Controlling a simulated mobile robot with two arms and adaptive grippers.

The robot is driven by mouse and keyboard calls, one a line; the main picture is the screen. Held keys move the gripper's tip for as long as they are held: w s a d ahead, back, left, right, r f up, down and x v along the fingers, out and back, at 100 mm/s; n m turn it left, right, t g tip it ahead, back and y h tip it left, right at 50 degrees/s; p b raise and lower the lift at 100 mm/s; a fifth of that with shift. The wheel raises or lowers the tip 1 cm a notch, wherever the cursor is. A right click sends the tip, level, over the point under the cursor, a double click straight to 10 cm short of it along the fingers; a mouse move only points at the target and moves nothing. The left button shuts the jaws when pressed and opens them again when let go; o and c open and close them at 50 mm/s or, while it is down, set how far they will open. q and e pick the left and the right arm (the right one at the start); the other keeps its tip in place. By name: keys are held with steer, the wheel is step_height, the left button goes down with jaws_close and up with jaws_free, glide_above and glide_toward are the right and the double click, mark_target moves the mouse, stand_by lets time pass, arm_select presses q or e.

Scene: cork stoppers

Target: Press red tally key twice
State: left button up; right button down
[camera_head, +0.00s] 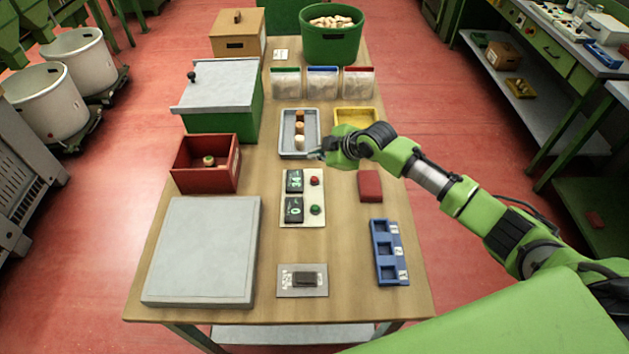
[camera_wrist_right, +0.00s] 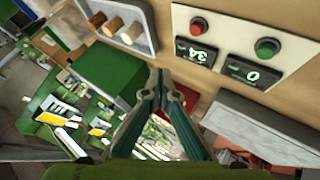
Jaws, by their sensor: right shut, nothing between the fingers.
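The red tally key (camera_head: 314,181) is a round red button at the upper right of a pale counter panel (camera_head: 303,218) on the table. Beside it is a dark display (camera_head: 294,181). A green key (camera_head: 316,210) sits below it, beside a second display (camera_head: 294,210) that reads 0. In the right wrist view the red key (camera_wrist_right: 197,27) shows with its display (camera_wrist_right: 196,53), which seems to read 34. My right gripper (camera_head: 315,155) is shut and empty, above the table by the cork tray, apart from the red key. Its fingers (camera_wrist_right: 160,80) meet in the wrist view. My left gripper is out of view.
A grey tray (camera_head: 285,142) with several corks lies behind the panel, and a yellow tray (camera_head: 371,110) is right of it. A red box (camera_head: 233,176) stands left, a red block (camera_head: 370,186) and a blue rack (camera_head: 376,252) right. A grey slab (camera_head: 203,250) lies front left.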

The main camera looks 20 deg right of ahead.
steer(key=b, duration=0.4)
glide_above(316, 180)
step_height(316, 180, down, 6)
steer(key=shift+r, duration=0.2)
steer(key=shift+f+b, duration=0.45)
steer(key=shift+f, duration=0.3)
stand_by(0.3)
steer(key=shift+f, duration=0.35)
steer(key=shift+f+b, duration=0.55)
stand_by(0.5)
steer(key=shift+r, duration=0.1)
steer(key=shift+r+p, duration=0.8)
steer(key=shift+r, duration=0.05)
